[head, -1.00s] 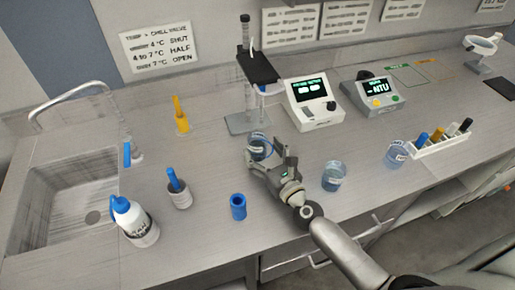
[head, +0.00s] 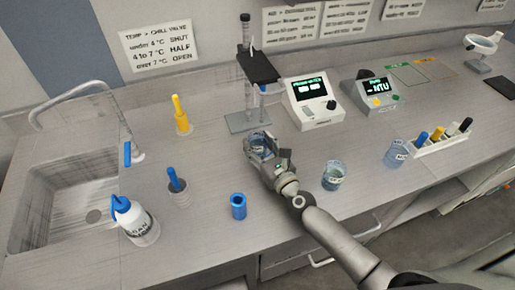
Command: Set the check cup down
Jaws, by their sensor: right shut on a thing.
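My right gripper (head: 263,152) is shut on a clear bluish cup (head: 262,143), in front of the stand in the middle of the bench. The fingers wrap the cup and hide much of its side and base. I cannot tell whether its base touches the bench. Another clear labelled cup (head: 333,177) stands to the right of my right wrist. A third clear cup (head: 396,153) stands by the white rack. The small labels are hard to read, so I cannot tell which is the check cup. My left gripper is not in view.
A stand (head: 246,122), a white meter (head: 313,108) and a grey NTU meter (head: 381,98) stand behind. A blue cylinder (head: 238,206), a blue-handled item (head: 176,184), a wash bottle (head: 133,220) and the sink (head: 60,200) lie left. A rack (head: 440,146) is right.

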